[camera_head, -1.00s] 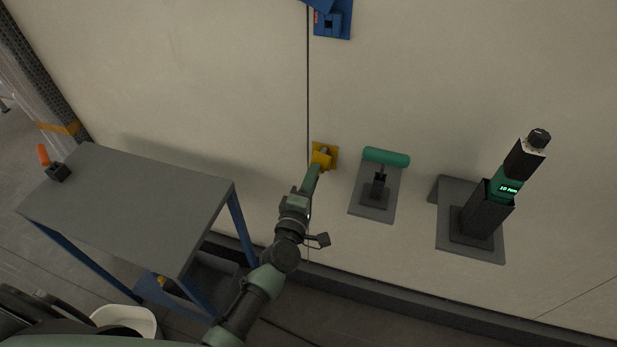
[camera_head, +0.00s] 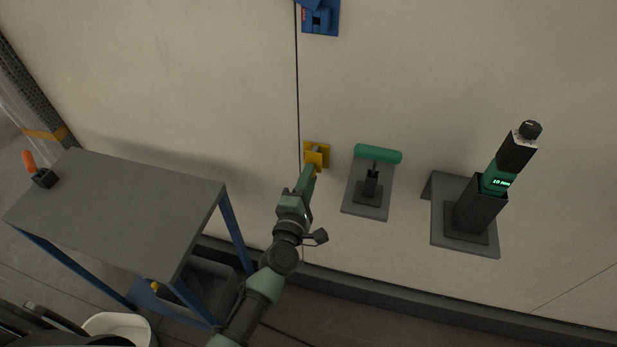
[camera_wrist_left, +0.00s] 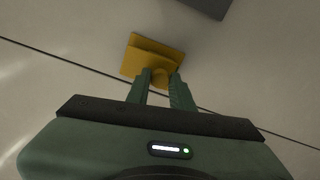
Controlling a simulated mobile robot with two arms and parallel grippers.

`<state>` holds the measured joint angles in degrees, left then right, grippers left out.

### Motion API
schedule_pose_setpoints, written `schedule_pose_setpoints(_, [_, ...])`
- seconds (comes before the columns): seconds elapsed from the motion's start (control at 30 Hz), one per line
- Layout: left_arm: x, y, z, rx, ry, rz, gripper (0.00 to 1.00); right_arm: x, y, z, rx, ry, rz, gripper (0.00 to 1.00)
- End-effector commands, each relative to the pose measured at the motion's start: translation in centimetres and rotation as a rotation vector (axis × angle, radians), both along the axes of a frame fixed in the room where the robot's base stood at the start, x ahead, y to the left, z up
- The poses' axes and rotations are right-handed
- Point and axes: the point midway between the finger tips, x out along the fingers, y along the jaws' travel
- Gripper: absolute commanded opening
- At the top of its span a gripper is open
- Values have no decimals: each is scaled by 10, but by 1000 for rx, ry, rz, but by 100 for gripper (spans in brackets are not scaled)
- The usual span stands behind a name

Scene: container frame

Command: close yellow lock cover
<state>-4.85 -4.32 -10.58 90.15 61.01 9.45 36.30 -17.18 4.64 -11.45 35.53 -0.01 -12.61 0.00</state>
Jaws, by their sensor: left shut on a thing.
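The yellow lock cover (camera_head: 323,147) is fixed to the pale wall at the seam, straight ahead of my left arm. My left gripper (camera_head: 311,172) reaches up to it from below. In the left wrist view the yellow lock cover (camera_wrist_left: 150,52) shows a flat plate with a raised part and a rounded end. My left gripper (camera_wrist_left: 160,82) is shut on that rounded end, with one green finger on each side. The fingers hide part of the cover's lower side. My right gripper is not in view.
A green-handled tool (camera_head: 378,154) stands on a grey wall bracket (camera_head: 357,203) just right of the cover. A green-black device sits in another holder (camera_head: 478,212). A blue lock (camera_head: 321,20) is above. A grey table (camera_head: 120,205) stands left.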

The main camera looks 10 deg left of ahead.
Motion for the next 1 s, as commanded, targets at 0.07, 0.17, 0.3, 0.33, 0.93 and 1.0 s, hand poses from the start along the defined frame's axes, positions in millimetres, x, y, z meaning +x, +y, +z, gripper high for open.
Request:
schedule_pose_setpoints(0.07, [0,0,-1,-1,2,-1,39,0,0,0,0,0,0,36])
schedule_pose_setpoints(0.17, [0,0,-1,0,2,-1,44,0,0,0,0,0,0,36])
schedule_pose_setpoints(0.3, [0,0,-1,0,1,0,44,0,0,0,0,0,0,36])
schedule_pose_setpoints(0.33, [0,0,-1,0,1,-1,44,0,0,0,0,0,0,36])
schedule_pose_setpoints(0.93, [-73,2,-2,1,3,-2,44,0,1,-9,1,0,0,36])
schedule_pose_setpoints(1.0, [-77,2,-2,0,2,-1,44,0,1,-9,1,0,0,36])
